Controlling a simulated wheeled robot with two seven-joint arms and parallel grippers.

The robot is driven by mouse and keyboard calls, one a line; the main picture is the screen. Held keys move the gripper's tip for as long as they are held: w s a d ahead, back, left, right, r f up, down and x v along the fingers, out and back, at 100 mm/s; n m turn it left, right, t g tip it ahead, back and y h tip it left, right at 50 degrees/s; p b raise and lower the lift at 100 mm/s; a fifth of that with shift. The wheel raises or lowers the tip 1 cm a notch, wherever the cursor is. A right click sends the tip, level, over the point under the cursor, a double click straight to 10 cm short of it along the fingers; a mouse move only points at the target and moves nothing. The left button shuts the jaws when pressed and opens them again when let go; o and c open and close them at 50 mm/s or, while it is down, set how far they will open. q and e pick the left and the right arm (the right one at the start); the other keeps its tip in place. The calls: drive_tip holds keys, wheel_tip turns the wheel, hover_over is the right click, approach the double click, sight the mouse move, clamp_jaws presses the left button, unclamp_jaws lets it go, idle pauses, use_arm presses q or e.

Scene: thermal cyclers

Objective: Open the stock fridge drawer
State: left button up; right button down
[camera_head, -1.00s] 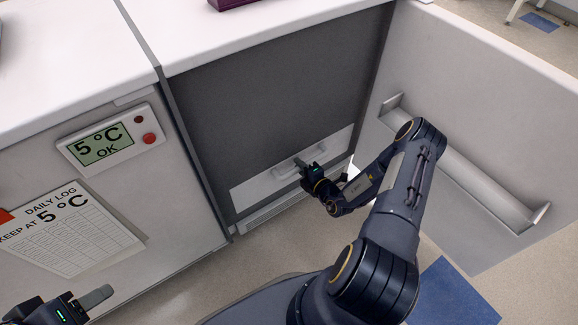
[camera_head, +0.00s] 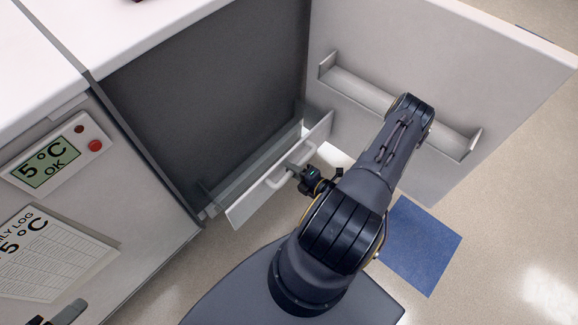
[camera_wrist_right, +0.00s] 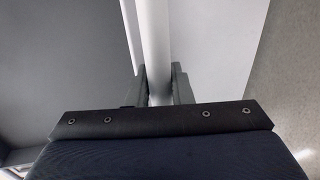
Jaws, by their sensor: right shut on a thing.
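The stock fridge stands with its door (camera_head: 440,160) swung out to the right and its dark interior (camera_head: 215,90) in view. The white drawer (camera_head: 245,208) is low in the fridge and sits pulled partly out, with a gap behind its front panel. My right gripper (camera_head: 298,171) is shut on the drawer's bar handle (camera_head: 272,181). In the right wrist view the pale handle (camera_wrist_right: 155,50) runs between the two dark fingers (camera_wrist_right: 158,85). My left gripper (camera_head: 68,313) shows only partly at the bottom left edge, and its jaw state is unclear.
A display panel (camera_head: 55,160) reading 5 °C OK and a daily log sheet (camera_head: 50,255) are on the cabinet front at left. A white worktop (camera_head: 110,30) lies above. A blue floor patch (camera_head: 415,245) is at right. Floor is clear in front of the drawer.

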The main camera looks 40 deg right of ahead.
drive_tip(key=c, duration=1.3)
unclamp_jaws()
drive_tip(key=p+v, duration=0.1)
drive_tip(key=v, duration=0.6)
drive_tip(key=shift+s+p, duration=0.3)
drive_tip(key=shift+s, duration=0.1)
drive_tip(key=shift+d, duration=0.15)
